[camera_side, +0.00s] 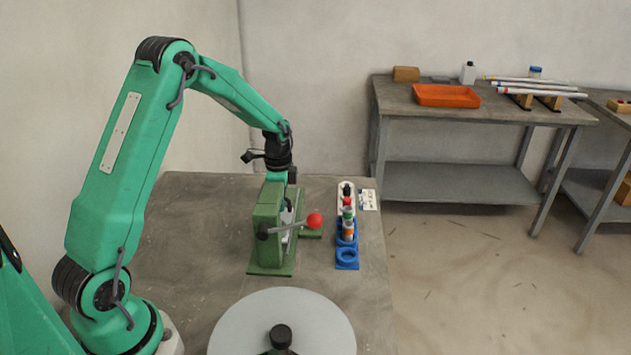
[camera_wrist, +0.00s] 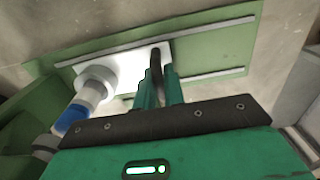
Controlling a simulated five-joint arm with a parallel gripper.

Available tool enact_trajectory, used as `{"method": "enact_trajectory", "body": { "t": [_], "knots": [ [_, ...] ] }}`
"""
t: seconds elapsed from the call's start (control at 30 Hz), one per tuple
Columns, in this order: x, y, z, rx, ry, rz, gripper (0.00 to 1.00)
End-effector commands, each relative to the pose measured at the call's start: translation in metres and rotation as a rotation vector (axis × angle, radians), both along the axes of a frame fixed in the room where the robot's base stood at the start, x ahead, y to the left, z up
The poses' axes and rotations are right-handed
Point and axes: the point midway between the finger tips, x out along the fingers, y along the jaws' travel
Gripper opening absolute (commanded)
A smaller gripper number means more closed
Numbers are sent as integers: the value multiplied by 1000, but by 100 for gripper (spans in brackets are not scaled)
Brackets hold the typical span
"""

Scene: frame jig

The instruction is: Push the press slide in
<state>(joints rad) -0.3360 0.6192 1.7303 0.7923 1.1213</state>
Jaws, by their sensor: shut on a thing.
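The green press (camera_side: 268,228) stands on the grey table, its lever ending in a red ball (camera_side: 314,220). In the wrist view the white press slide (camera_wrist: 122,66) lies between two pale rails on the green base (camera_wrist: 212,42). A round pale holder on the slide carries a white part with a blue band (camera_wrist: 82,110). My gripper (camera_wrist: 162,74) is over the slide and shut on its dark upright handle (camera_wrist: 156,60). In the side view my gripper is down behind the press, its fingertips hidden by the press body.
A blue rack (camera_side: 347,262) with several coloured parts stands right of the press, by a small label card (camera_side: 368,199). A large grey disc (camera_side: 240,325) with a black knob is in front. The table left of the press is clear. Another bench (camera_side: 400,105) stands behind.

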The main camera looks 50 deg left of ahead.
Motion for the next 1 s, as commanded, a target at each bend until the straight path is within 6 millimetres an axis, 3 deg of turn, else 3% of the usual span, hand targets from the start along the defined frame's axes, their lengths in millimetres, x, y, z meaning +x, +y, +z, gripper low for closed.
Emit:
{"method": "enact_trajectory", "body": {
  "t": [0.6, 0.63, 0.73, 1.0],
  "knots": [
    [-4, -5, 1, 1, -4, -1, 0],
    [-4, -5, 1, 1, -4, -1, 13],
    [-4, -5, 1, 1, -3, 0, 32],
    [-4, -5, 1, 1, -1, 0, 33]
  ]
}}
